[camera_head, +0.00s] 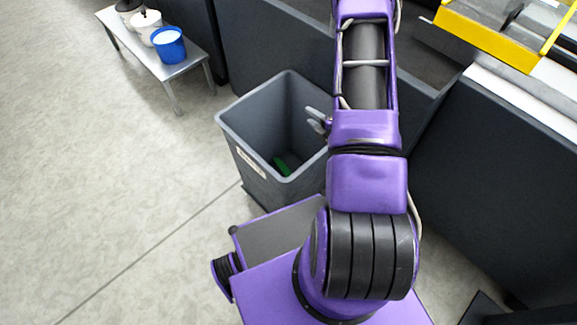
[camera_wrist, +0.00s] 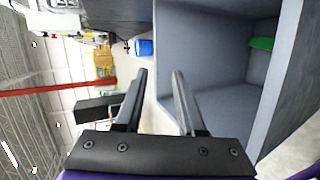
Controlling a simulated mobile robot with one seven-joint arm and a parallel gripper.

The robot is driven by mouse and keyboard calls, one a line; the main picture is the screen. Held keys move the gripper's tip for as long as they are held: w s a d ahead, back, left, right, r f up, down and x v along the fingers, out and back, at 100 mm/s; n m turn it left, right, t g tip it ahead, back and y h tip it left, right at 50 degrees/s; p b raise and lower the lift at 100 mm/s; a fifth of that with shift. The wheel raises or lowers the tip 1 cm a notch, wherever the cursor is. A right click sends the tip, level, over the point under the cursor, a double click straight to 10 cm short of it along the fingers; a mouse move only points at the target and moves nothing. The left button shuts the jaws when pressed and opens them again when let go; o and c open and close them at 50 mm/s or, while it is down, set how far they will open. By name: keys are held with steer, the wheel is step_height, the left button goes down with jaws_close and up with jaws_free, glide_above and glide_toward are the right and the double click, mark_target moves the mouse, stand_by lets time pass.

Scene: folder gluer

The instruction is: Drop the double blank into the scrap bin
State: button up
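The scrap bin (camera_head: 285,192) is a grey, open-topped bin with a label on its side, standing on the floor left of my arm. A green piece (camera_head: 284,165) lies low inside it; I cannot tell whether this is the double blank. My gripper (camera_head: 318,120) is at the bin's right side near the rim, partly hidden by my arm. In the wrist view my gripper (camera_wrist: 160,73) has its two fingers apart with nothing between them. The bin's inside (camera_wrist: 200,50) fills the right of that view, and the green piece shows there too (camera_wrist: 262,43).
A low grey bench (camera_head: 178,75) at the upper left holds a blue tub (camera_head: 169,45) and white containers. Dark machine panels (camera_head: 480,160) stand behind and right of the bin, with a yellow frame (camera_head: 487,35) above. The floor at left (camera_head: 110,180) is clear.

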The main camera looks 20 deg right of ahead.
steer(key=v, duration=1.7)
steer(key=shift+p, duration=0.3)
